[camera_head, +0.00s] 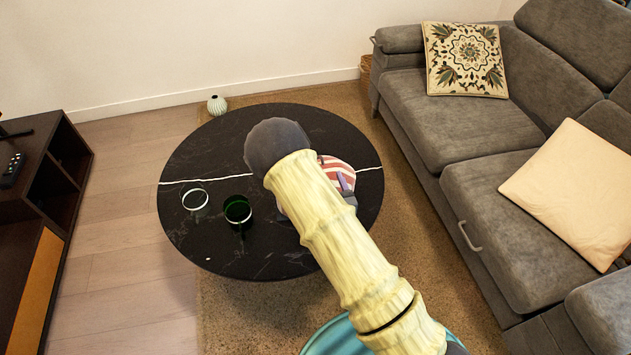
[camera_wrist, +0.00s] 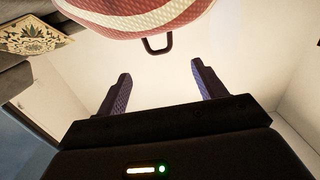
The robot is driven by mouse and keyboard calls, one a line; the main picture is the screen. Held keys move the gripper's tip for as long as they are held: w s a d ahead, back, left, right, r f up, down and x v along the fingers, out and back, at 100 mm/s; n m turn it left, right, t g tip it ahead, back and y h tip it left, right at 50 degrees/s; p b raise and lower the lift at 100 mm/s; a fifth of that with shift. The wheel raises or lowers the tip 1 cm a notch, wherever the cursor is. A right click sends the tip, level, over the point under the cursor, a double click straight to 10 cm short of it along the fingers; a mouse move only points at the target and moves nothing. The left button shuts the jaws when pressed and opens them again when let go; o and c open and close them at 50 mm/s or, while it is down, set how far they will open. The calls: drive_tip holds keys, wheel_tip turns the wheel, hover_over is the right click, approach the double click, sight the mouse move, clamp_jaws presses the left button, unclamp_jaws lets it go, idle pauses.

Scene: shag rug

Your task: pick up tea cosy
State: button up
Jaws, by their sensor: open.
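The tea cosy is red and white striped. In the head view the tea cosy (camera_head: 336,167) shows on the dark round table, partly hidden behind my arm. In the wrist view the tea cosy (camera_wrist: 140,14) fills the top edge, cut off by the frame, with a dark loop (camera_wrist: 158,44) sticking out of it. My gripper (camera_wrist: 161,68) is open, its two dark fingers spread apart with nothing between them. The loop lies just beyond the fingertips in the picture, roughly between their lines; the exact distance is unclear. In the head view my arm hides most of the gripper.
The round black table (camera_head: 200,250) also holds a clear glass (camera_head: 195,200) and a dark green glass (camera_head: 238,211) on its left. A grey sofa (camera_head: 440,130) stands at right, a dark cabinet (camera_head: 40,180) at left. A small vase (camera_head: 216,105) stands behind the table.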

drive_tip(key=x, duration=0.6)
drive_tip(key=shift+w, duration=0.15)
drive_tip(key=shift+a, duration=0.1)
drive_tip(key=b+x, duration=0.1)
drive_tip(key=x, duration=0.4)
drive_tip(key=shift+w, duration=0.1)
drive_tip(key=shift+c, duration=0.4)
drive_tip(key=c, duration=1.3)
